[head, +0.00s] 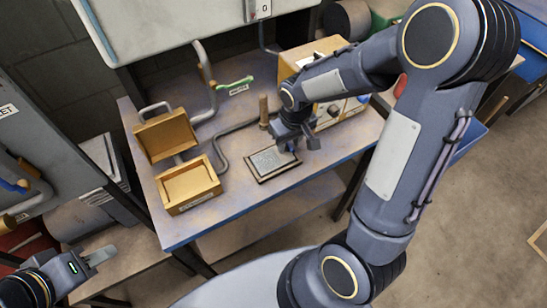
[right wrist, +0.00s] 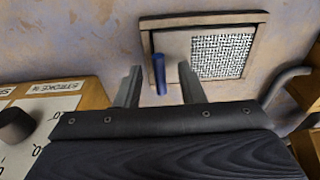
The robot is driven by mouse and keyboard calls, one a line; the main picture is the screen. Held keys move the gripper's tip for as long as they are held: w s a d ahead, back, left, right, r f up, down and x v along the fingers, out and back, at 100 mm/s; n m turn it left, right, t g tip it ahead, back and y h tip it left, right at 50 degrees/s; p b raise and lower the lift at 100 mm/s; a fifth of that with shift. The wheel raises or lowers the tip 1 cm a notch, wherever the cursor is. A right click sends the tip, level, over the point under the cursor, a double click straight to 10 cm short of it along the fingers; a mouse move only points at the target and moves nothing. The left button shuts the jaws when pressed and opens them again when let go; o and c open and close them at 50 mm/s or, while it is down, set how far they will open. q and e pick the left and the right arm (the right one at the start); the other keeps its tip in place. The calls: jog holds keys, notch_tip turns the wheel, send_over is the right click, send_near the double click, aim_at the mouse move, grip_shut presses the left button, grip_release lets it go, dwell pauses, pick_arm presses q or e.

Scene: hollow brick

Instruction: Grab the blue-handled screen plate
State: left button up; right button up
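The screen plate (head: 272,161) lies flat on the bench in the head view, with a grey mesh in a dark-edged frame. In the right wrist view its mesh (right wrist: 222,54) sits in a brown wooden frame. Its blue handle (right wrist: 159,74) stands up at the frame's left side. My right gripper (right wrist: 158,69) is open, with one finger on each side of the handle; I see gaps, and contact is not visible. In the head view my right gripper (head: 298,145) is over the plate's right edge. My left gripper (head: 101,257) is low at the left, away from the bench; its opening is unclear.
An open wooden box (head: 188,187) stands left of the plate. A wooden cabinet with knobs (head: 345,108) stands behind my right gripper. A green-handled tool (head: 235,85), a small wooden peg (head: 264,110) and a grey hose (head: 222,148) are nearby. Bench surface in front of the plate is clear.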

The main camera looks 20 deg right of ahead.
jog(key=shift+f, duration=0.35)
jog(key=shift+c, duration=0.5)
grip_shut()
jog(key=shift+r, duration=0.15)
